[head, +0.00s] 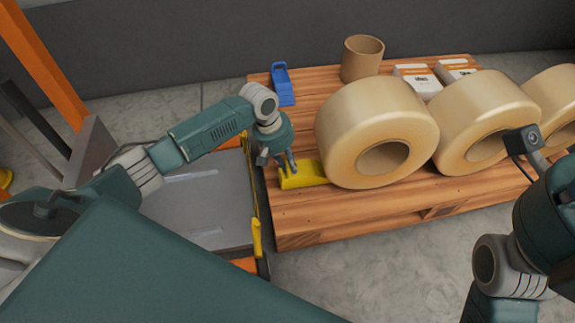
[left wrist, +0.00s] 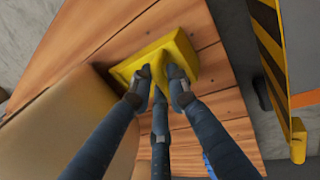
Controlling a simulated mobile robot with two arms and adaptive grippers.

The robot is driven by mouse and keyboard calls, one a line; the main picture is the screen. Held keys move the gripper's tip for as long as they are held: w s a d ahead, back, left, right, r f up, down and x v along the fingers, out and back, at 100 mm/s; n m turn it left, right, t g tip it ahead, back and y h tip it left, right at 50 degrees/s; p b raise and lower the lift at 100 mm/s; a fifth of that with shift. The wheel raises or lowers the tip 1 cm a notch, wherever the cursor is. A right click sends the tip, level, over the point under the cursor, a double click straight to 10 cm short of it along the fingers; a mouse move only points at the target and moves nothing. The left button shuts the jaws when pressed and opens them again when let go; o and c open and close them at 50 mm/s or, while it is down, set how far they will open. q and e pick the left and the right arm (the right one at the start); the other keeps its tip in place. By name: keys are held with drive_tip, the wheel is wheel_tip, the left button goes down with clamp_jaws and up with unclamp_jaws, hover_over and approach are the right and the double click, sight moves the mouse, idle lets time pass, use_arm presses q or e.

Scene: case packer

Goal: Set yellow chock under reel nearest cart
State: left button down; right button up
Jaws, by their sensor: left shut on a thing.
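The yellow chock (head: 312,172) is on the wooden pallet (head: 345,215), at the left foot of the tan reel nearest the cart (head: 350,110). Its right end meets the reel's edge in the head view; whether they touch I cannot tell. My left gripper (head: 287,167) is shut on the chock's left part from above. In the left wrist view, the gripper's fingers (left wrist: 160,76) close on the chock (left wrist: 178,48), with the reel (left wrist: 62,125) close by at lower left. My right arm shows at the right of the head view, but its gripper is not visible.
The grey-topped cart (head: 195,205) stands left of the pallet. Two more reels (head: 475,120) (head: 555,95) lie to the right. A blue object (head: 282,85), a cardboard tube (head: 361,58) and white boxes (head: 418,78) sit at the back. The pallet's front strip is clear.

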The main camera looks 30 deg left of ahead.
use_arm(q)
drive_tip(key=shift+d+f, duration=0.25)
drive_tip(key=shift+d, duration=0.05)
drive_tip(key=c, duration=1.6)
unclamp_jaws()
drive_tip(key=shift+f, duration=0.1)
